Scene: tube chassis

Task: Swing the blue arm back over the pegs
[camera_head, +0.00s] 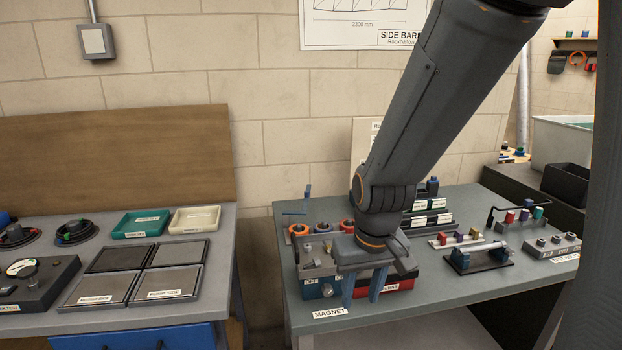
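A thin blue arm (295,213) shows at the back left of the right-hand bench, with a blue upright piece at its right end. Orange rings (299,230) lie near and below it. Pegs cannot be made out clearly; my arm hides part of that area. My gripper (362,287) points down at the bench's front left, in front of the box marked with a MAGNET label.
The MAGNET label (330,313) lies at the front edge. Racks with coloured pieces (458,238) and a black-based fixture (478,260) stand to the right. The bench's front middle (450,300) is bare.

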